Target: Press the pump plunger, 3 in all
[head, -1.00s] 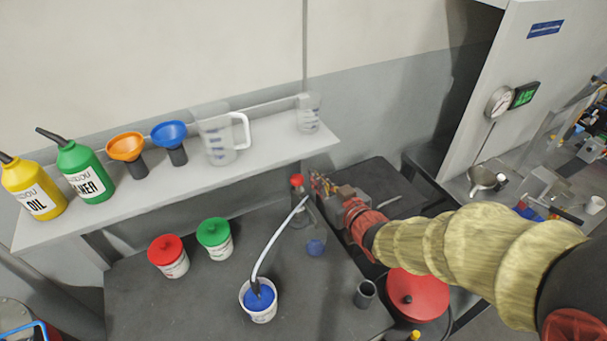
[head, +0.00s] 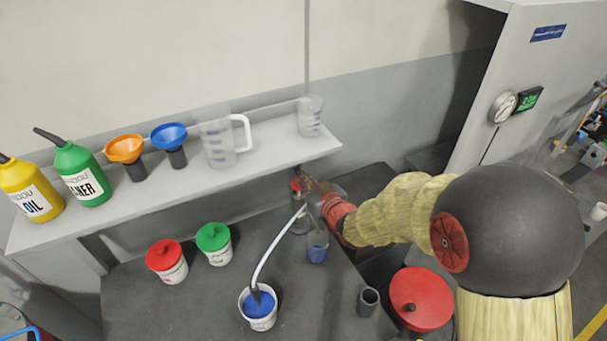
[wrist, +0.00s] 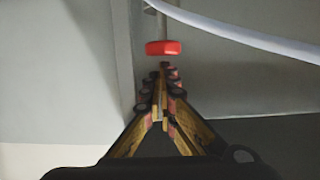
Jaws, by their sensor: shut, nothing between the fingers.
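The pump's red plunger knob (head: 296,186) tops a grey upright body on the dark bench. It also shows in the wrist view (wrist: 163,48), just beyond my fingertips. A pale hose (head: 268,250) runs from the pump to a white tub (head: 259,323) of blue liquid. A clear cup (head: 318,241) with blue in its bottom stands beside the pump. My gripper (head: 305,175) is shut and empty, close beside the knob's top in the head view; it also shows in the wrist view (wrist: 164,70). I cannot tell whether it touches the knob.
Red-lidded (head: 167,262) and green-lidded (head: 214,244) tubs stand left on the bench. A shelf (head: 270,160) above holds bottles, funnels and measuring jugs, close behind my gripper. A grey cup (head: 368,300) and a red round lid (head: 420,298) are at right.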

